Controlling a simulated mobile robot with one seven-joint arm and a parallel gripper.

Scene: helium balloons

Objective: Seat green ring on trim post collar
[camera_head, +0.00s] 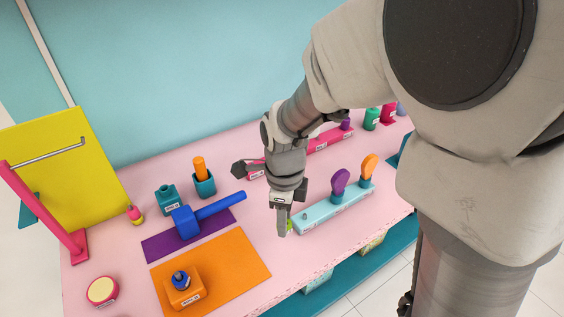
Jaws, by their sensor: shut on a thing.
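My gripper (284,228) points down at the left end of a light-blue bar (325,214) near the table's front edge. A small patch of bright green (289,226) shows at its fingertips. It looks like the green ring, mostly hidden by the fingers, and the jaws are shut on it. A small teal post (304,215) stands on the bar just right of the fingertips. I cannot tell whether this is the trim post or whether the ring touches anything. A purple paddle shape (340,183) and an orange one (369,166) stand farther right on the bar.
An orange block (185,292) with a blue top stands on an orange mat (235,260). A blue mallet-like tool (190,222) lies on a purple mat (160,245). Teal holders (167,197) stand behind. A pink bar (328,140) lies at the back.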

